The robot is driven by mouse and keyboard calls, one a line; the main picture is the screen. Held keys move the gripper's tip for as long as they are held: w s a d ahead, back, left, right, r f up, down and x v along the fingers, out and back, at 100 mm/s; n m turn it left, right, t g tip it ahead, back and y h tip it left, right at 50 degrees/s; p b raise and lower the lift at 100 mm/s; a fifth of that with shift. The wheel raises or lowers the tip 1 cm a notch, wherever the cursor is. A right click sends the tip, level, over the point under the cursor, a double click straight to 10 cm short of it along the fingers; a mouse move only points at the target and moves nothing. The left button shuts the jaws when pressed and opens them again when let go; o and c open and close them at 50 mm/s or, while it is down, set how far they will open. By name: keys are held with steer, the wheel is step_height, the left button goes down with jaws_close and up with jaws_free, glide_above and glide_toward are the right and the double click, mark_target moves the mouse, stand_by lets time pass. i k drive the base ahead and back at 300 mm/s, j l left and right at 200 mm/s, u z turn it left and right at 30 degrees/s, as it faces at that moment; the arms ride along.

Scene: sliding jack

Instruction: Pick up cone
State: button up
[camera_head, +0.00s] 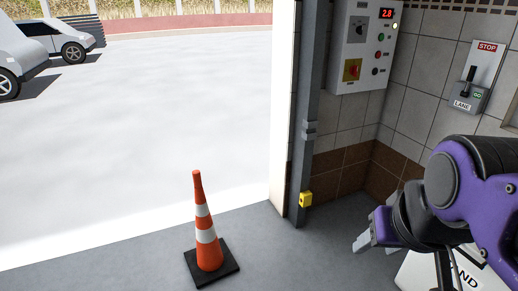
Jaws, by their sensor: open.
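The cone (206,238) is orange with two white bands and a black square base. It stands upright on the grey floor, left of centre and low in the head view. My gripper (362,243) is at the lower right, to the right of the cone and well apart from it. It is open, with nothing seen between its fingers. Part of it is hidden behind my purple and black arm.
A door post (305,120) with a yellow box (305,199) stands right of the cone. A control panel (362,45) and a lane stop switch (470,90) are on the tiled wall. A white lettered object (418,272) is below my arm. Floor around the cone is clear.

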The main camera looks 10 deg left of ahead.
mark_target(212, 261)
steer(key=i+u, duration=0.2)
steer(key=u, duration=1.5)
steer(key=i+l+u, duration=0.1)
steer(key=l+u, duration=0.3)
steer(key=i+l+u, duration=0.1)
steer(key=l+u, duration=0.8)
steer(key=l, duration=0.2)
steer(key=l+u, duration=0.15)
steer(key=l, duration=0.7)
steer(key=k+l+u, duration=0.2)
steer(key=l, duration=0.65)
steer(key=i+l, duration=0.05)
